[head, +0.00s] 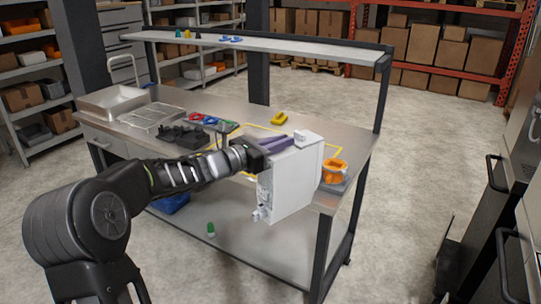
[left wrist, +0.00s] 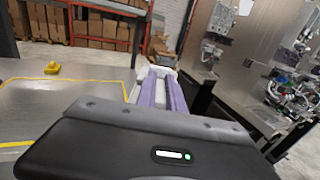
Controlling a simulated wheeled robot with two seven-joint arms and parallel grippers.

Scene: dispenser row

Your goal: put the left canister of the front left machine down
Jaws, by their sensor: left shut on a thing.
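My left gripper (head: 276,144) reaches in from the left over the workbench. Its two purple fingers are shut on the top of a white box-shaped canister (head: 291,183). The canister is upright, with a small spout near its bottom left. It overlaps the bench's front right edge in the head view; I cannot tell whether it touches the bench. In the left wrist view the purple fingers (left wrist: 162,92) point away from me, with a pale strip of the canister between them. Most of the canister is hidden there. My right gripper is not in view.
The bench top (head: 165,142) has a yellow-taped area, partly hidden by the canister. An orange tape dispenser (head: 335,169) stands right of the canister. A yellow object (head: 280,118) lies behind. Trays and tools occupy the left. A raised shelf (head: 270,46) runs along the back.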

